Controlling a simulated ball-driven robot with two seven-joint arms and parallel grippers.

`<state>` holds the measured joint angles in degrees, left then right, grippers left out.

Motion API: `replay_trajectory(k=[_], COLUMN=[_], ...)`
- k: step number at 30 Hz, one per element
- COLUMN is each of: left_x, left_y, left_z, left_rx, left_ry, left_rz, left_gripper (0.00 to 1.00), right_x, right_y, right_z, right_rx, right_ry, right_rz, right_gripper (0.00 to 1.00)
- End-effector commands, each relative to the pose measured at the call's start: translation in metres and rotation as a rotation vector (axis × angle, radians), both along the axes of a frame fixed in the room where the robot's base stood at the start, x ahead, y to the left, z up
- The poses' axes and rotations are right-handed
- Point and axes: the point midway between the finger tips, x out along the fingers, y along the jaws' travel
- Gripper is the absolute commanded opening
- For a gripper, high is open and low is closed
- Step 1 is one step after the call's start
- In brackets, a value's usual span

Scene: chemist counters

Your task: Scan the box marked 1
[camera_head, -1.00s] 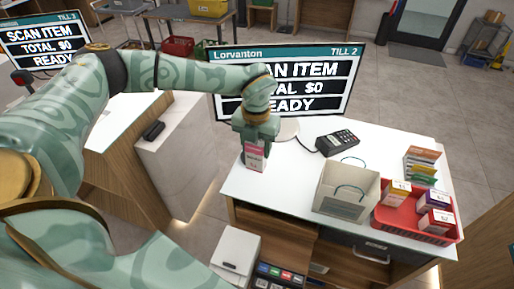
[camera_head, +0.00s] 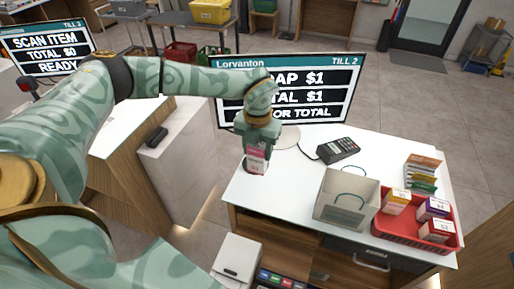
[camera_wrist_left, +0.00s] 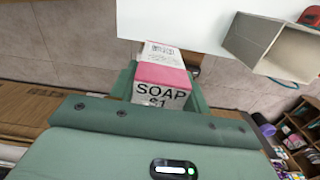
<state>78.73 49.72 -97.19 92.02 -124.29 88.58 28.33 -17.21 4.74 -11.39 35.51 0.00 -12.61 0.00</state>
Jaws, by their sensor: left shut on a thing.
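My left gripper (camera_head: 257,146) is shut on a pink and white box (camera_head: 256,165), held over the left end of the white counter (camera_head: 290,175). In the wrist view the box (camera_wrist_left: 162,86) reads "SOAP $1", sits between green fingers, and shows a white face with barcode-like print. Whether it touches the counter I cannot tell. The Till 2 screen (camera_head: 335,78) stands behind the gripper, partly hidden by my arm. Its visible text reads "AP $1", "TAL $1" and "OR TOTAL". My right gripper is not in view.
A card terminal (camera_head: 338,150) and a stack of packets (camera_head: 422,172) are farther back. Bare counter lies between box and bag.

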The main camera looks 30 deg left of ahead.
Motion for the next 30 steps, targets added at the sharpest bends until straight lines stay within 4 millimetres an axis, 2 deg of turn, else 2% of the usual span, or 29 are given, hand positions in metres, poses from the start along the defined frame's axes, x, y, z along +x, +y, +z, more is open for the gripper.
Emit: replay_trajectory(k=[1, 3, 9, 11, 14, 16, 30], left_x=[-0.001, -0.003, -0.007, -0.007, -0.006, -0.001, 0.04], left_y=[-0.001, -0.002, -0.005, -0.006, -0.011, -0.022, -0.116], left_z=[0.017, 0.029, 0.061, 0.065, 0.063, 0.061, 0.059], left_rx=[0.0, 0.0, 0.0, 0.0, 0.0, -0.001, -0.001], left_ry=[0.0, 0.001, 0.0, 0.0, 0.0, 0.0, -0.001], left_rz=[0.0, 0.0, 0.001, 0.001, 0.0, 0.0, 0.02], left_gripper=[0.23, 0.23, 0.23, 0.23, 0.23, 0.23, 0.23], right_x=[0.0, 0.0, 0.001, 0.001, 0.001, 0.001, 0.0], right_y=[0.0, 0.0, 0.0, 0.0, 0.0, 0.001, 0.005], right_z=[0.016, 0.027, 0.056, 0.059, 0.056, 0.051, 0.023], right_rx=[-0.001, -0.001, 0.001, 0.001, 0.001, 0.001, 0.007], right_ry=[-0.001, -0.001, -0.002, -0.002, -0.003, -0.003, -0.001], right_rz=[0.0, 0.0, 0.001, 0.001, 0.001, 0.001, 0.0], right_gripper=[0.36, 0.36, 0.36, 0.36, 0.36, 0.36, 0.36])
